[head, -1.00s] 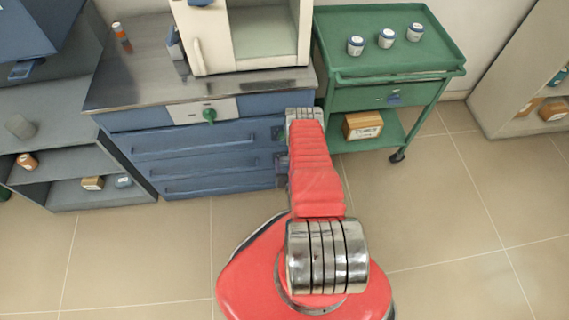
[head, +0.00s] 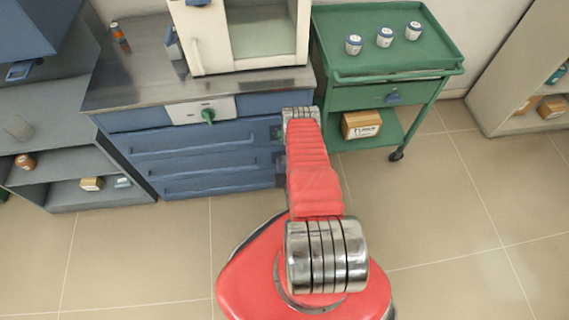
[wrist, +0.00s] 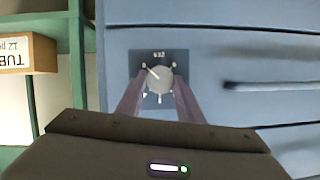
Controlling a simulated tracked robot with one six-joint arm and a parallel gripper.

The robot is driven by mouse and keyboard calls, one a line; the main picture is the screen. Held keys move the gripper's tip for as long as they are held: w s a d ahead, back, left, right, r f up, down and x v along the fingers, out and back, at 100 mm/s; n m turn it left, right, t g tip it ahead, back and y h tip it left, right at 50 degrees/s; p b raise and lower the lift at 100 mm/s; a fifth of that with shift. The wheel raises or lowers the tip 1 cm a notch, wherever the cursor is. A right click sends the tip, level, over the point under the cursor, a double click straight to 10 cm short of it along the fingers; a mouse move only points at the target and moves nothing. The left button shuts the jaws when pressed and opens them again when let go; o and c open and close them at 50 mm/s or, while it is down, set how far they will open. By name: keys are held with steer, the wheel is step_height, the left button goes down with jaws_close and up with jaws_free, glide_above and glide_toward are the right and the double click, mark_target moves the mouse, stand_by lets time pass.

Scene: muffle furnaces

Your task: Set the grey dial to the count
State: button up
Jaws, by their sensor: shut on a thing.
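The grey dial (wrist: 160,79) is a round knob on a dark square plate (wrist: 136,62) on a blue front in the wrist view. A pale pointer line on it points to the upper left of the picture. Short white marks surround it, and the small print above is too blurred to read. My gripper (wrist: 159,82) is shut on the dial, one finger on each side. In the head view my red arm hides the dial and the gripper. Three white jars with blue bands, a left one (head: 354,45), a middle one (head: 384,37) and a right one (head: 413,31), stand on the green trolley (head: 385,68).
A green knob (head: 208,116) sits on a pale panel of the blue cabinet (head: 140,122). A cream furnace (head: 190,45) stands on its top. A cardboard box (head: 361,125) lies on the trolley's lower shelf. Shelves flank both sides; the floor at right is clear.

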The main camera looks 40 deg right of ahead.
steer(key=shift+w+a+n+g+h, duration=0.15)
steer(key=shift+n+g+h, duration=0.35)
steer(key=shift+n+h, duration=0.5)
steer(key=n, duration=0.1)
steer(key=n+h, duration=0.1)
steer(key=n+g, duration=0.1)
steer(key=shift+w+a+f+n, duration=0.1)
steer(key=shift+a+n, duration=0.15)
steer(key=shift+n, duration=0.05)
steer(key=n+h, duration=0.2)
steer(key=n, duration=0.1)
steer(key=shift+a+f, duration=0.15)
steer(key=shift+f, duration=0.05)
steer(key=shift+w+a+f+n+h, duration=0.1)
steer(key=shift+n+h, duration=0.4)
steer(key=shift+n, duration=0.5)
steer(key=shift+w+f+n+h, duration=0.1)
steer(key=shift+n+h, duration=0.4)
steer(key=shift+n, duration=0.5)
steer(key=o, duration=1.1)
steer(key=shift+s, duration=0.1)
